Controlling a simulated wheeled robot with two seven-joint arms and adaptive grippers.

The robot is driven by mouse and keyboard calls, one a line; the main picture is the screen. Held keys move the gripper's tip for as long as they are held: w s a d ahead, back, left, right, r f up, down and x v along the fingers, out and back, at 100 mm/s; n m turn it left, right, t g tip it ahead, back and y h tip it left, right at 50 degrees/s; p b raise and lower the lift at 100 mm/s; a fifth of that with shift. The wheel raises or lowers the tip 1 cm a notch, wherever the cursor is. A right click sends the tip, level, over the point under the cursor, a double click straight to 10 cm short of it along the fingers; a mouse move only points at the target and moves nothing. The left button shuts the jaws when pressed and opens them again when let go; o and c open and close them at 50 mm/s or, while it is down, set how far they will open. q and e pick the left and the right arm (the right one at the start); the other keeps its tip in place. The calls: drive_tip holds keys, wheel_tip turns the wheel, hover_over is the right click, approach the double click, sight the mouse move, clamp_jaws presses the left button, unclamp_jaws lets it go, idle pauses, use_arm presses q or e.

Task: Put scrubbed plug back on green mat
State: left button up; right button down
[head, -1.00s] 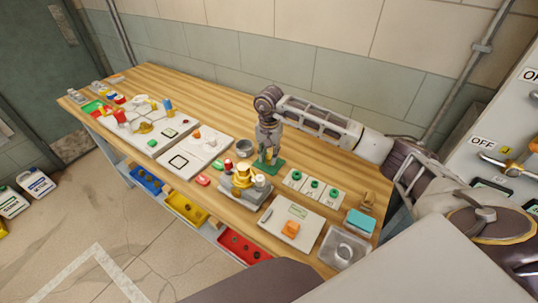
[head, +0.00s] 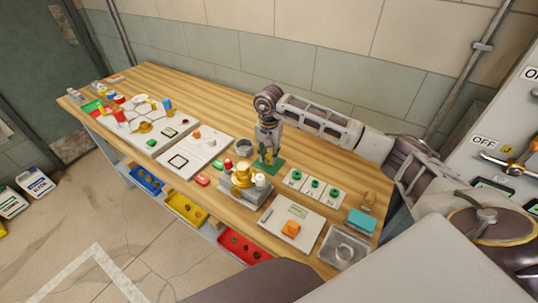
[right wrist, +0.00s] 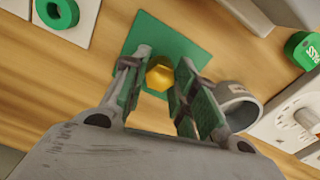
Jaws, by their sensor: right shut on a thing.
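The plug is a brass-yellow piece with a hexagonal face (right wrist: 160,74), seen between the fingers in the right wrist view. My right gripper (right wrist: 158,88) is shut on it, one finger on each side. The green mat (right wrist: 176,41) is a flat square on the bench under the plug and fingers. In the head view the right gripper (head: 267,158) points down over the mat (head: 277,168). The fingers partly hide the plug there. I cannot tell whether the plug touches the mat. My left gripper is not in view.
A grey metal cup (right wrist: 238,104) stands close beside the mat. A brass valve on a grey block (head: 241,182) is in front of it. White tiles with green rings (head: 314,187) lie to the right. Bare wood (head: 215,112) is behind and left.

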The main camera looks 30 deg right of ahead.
drive_tip(key=c, duration=1.1)
unclamp_jaws()
drive_tip(key=shift+o, duration=0.2)
drive_tip(key=shift+r, duration=0.15)
drive_tip(key=shift+r+p, duration=1.8)
drive_tip(key=shift+r, duration=2.1)
wheel_tip(320, 180, up, 9)
drive_tip(key=p, duration=0.9)
drive_tip(key=shift+r+p, duration=0.45)
drive_tip(key=shift+p, duration=0.05)
